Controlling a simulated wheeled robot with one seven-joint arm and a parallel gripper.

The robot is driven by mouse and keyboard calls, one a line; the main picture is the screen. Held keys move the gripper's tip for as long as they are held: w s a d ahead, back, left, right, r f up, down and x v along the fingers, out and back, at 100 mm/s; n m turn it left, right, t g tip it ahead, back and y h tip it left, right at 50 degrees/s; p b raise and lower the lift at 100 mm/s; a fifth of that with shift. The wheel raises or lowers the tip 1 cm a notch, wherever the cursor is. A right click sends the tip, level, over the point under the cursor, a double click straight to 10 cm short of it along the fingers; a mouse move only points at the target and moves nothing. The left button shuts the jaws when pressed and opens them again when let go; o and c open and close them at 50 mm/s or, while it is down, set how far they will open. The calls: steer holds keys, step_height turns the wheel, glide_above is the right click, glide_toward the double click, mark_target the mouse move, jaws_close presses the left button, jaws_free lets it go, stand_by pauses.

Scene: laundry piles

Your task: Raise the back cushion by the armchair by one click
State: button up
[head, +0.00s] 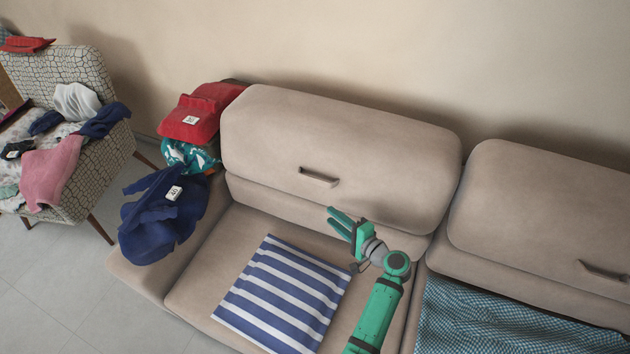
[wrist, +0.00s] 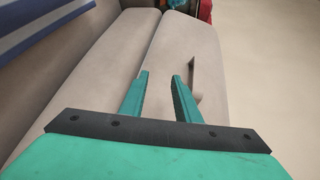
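The back cushion by the armchair (head: 340,150) is the left beige back cushion of the sofa, with a short handle (head: 318,177) on its front. The patterned armchair (head: 62,80) stands at the far left, heaped with clothes. My gripper (head: 337,220) is in front of the cushion's lower part, just below and right of the handle. Its two green fingers are apart with nothing between them. In the wrist view my gripper (wrist: 161,76) points along the cushion (wrist: 190,50), and the handle (wrist: 192,78) shows just right of the right finger, apart from it.
A striped blue and white cloth (head: 285,295) lies on the left seat. A checked cloth (head: 500,320) lies on the right seat below the right back cushion (head: 545,215). Red, teal and navy laundry (head: 165,215) covers the sofa's left arm. The wall is close behind.

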mark_target(315, 180)
steer(key=w+d+r+y, duration=0.1)
steer(key=w+r+y, duration=0.2)
steer(key=r, duration=0.4)
steer(key=shift+n, duration=0.3)
steer(key=x, duration=1)
steer(key=shift+w+a+f, duration=0.15)
steer(key=shift+w, duration=0.25)
steer(key=shift+c, duration=0.5)
jaws_close()
